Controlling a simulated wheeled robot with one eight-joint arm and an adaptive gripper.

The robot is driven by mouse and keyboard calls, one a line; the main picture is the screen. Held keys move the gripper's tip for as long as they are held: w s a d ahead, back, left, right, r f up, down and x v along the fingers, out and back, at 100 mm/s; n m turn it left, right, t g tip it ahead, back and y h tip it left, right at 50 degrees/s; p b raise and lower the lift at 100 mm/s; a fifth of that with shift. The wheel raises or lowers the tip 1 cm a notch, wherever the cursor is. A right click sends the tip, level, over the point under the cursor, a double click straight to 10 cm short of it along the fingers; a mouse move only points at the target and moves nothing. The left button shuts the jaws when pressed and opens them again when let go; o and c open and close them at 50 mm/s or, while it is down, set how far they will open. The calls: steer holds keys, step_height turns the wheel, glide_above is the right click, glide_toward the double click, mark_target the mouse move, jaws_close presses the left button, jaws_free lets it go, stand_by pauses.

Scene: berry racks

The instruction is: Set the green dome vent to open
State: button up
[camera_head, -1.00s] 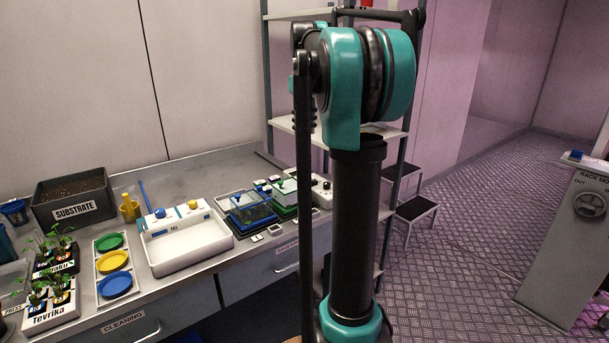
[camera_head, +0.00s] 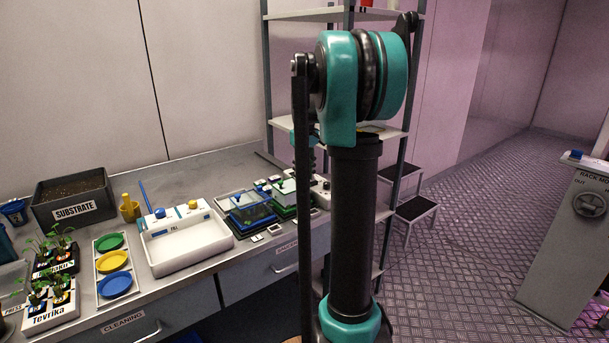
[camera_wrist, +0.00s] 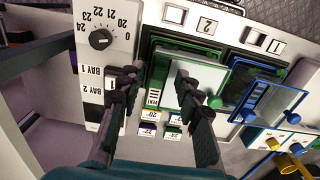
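The green dome (camera_head: 286,187) is a small clear box with green edges on the bench, beside the blue dome (camera_head: 250,212). In the wrist view the green dome (camera_wrist: 168,72) lies under and between the fingers, with its pale top partly covered by the right finger. A "VENT" label (camera_wrist: 154,97) shows at its near side; I cannot tell the vent's setting. My gripper (camera_wrist: 157,80) is open, its two dark fingers spread apart above the dome, with nothing seen held. In the head view my arm hides most of the gripper. The blue dome (camera_wrist: 262,88) is right of the fingers.
A control box with a dial (camera_wrist: 100,39) and bay switches stands close left of the fingers. Small coloured tags (camera_wrist: 150,114) lie near the dome. A white basin (camera_head: 187,243), coloured dishes (camera_head: 114,260) and potted seedlings share the bench. A shelf rack (camera_head: 380,130) stands behind my arm.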

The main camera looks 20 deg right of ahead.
steer(key=shift+f, duration=0.15)
steer(key=shift+c, duration=0.2)
jaws_close()
